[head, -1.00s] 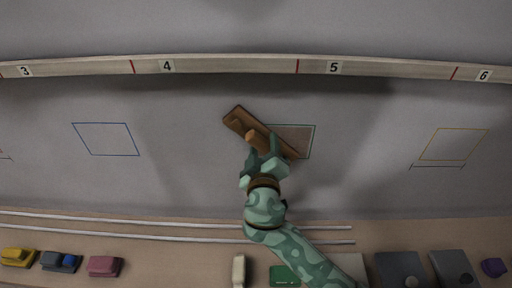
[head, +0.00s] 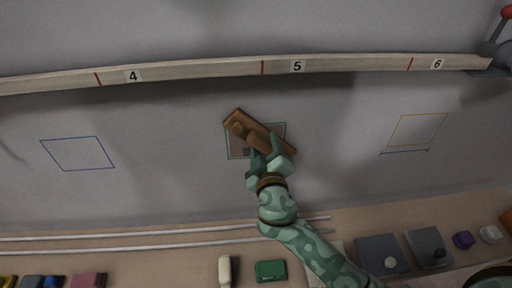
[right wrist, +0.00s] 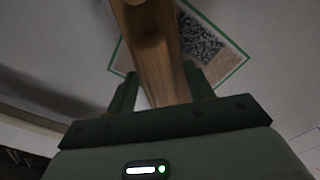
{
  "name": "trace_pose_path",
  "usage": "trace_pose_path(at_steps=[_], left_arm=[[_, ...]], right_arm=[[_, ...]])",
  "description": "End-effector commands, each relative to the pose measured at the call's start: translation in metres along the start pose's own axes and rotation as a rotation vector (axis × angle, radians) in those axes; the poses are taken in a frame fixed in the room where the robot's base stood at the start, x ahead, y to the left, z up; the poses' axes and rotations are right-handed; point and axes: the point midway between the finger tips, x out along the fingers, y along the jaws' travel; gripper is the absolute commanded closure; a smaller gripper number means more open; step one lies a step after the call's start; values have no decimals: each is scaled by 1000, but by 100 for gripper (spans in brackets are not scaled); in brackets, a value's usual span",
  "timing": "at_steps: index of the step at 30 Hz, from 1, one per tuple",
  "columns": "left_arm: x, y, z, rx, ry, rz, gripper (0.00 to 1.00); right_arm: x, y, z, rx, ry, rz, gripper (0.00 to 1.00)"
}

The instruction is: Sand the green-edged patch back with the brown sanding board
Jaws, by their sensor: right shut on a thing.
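The brown sanding board (head: 241,121) lies slantwise across the green-edged patch (head: 235,144) on the grey hull wall. My right gripper (head: 267,155) is shut on the raised handle of the board, with the arm coming up from below. In the right wrist view the board (right wrist: 152,65) runs up between the fingers, and the patch (right wrist: 229,58) shows at both sides of it. The patch has a brownish face with a dark speckled area (right wrist: 200,37). The board hides its middle. Whether the board touches the patch is hard to tell. My left gripper is out of view.
A numbered batten (head: 200,70) crosses the wall above. Blue (head: 78,153) and yellow (head: 417,130) outlines flank the patch. The shelf below holds two white rails (head: 150,240), a green block (head: 271,270), a cream piece (head: 225,270) and grey blocks (head: 380,254). The wall around the patch is clear.

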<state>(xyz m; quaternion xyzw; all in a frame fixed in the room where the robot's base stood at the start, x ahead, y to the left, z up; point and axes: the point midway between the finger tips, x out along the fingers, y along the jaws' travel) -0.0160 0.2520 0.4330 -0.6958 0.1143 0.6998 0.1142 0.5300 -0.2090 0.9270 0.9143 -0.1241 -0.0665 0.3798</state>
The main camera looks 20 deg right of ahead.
Motion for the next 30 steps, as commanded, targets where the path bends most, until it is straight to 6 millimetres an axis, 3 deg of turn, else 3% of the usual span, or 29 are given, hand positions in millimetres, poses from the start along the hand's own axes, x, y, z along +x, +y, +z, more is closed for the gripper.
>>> trace_pose_path(at_steps=[30], left_arm=[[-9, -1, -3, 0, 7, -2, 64]], right_arm=[[0, 43, 42, 1, 1, 1, 68]])
